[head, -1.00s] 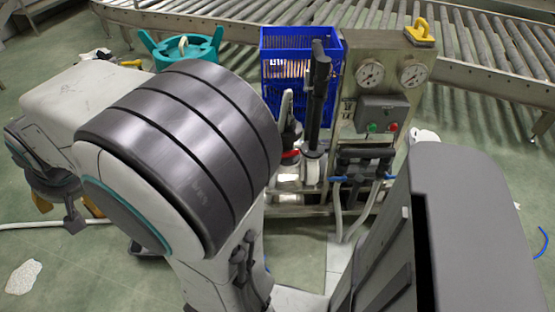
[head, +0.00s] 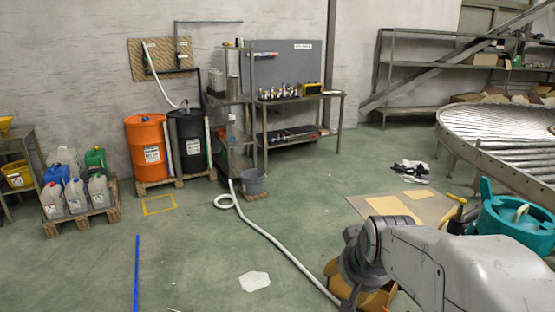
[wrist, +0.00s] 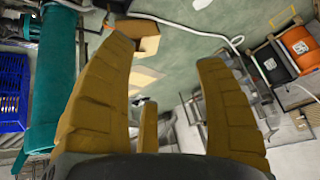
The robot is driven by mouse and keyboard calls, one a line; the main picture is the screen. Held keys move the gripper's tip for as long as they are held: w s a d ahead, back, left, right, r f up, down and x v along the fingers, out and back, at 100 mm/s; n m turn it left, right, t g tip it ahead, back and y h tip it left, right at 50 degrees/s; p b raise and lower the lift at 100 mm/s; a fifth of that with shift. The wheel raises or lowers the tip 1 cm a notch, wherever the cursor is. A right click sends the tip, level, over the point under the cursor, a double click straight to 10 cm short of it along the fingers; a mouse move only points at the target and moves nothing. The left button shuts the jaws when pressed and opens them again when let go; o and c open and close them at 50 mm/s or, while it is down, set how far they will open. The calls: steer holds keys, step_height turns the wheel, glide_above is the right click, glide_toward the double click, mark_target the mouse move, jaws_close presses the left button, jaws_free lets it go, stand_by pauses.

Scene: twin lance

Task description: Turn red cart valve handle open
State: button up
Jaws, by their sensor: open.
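The red valve handle and its cart do not show clearly in either current view. A blue crate (wrist: 12,90) shows at the left edge of the wrist view, beside a long teal object (wrist: 55,75).
A teal round object (head: 515,222) stands at the right. A white hose (head: 275,240) runs over the green floor. Orange (head: 146,145) and black (head: 187,140) drums, a jug pallet and a workbench (head: 300,98) stand farther back. The middle floor is mostly clear.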

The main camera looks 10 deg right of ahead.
steer(key=s+a+f+n+g+p, duration=0.1)
steer(key=s+a+n+g, duration=0.1)
steer(key=s, duration=0.5)
steer(key=s+a+f+n+g+y+p, duration=0.1)
steer(key=s+a+g+p, duration=0.1)
steer(key=s, duration=0.6)
steer(key=shift+s+a+n+g+p, duration=0.15)
steer(key=shift+a+n+g+p, duration=0.2)
steer(key=shift+a, duration=0.5)
steer(key=shift+n+t+y, duration=0.4)
steer(key=shift+n+t, duration=0.45)
steer(key=a+r+p, duration=0.1)
steer(key=r, duration=0.1)
steer(key=a+r+p, duration=0.1)
steer(key=r, duration=0.1)
steer(key=s+r+p, duration=0.1)
steer(key=r+p, duration=0.1)
steer(key=shift+s+a+r, duration=0.1)
steer(key=shift+a+r, duration=0.05)
steer(key=shift+a, duration=0.25)
steer(key=shift+a+r, duration=0.2)
steer(key=shift+r, duration=0.05)
steer(key=shift+f, duration=0.1)
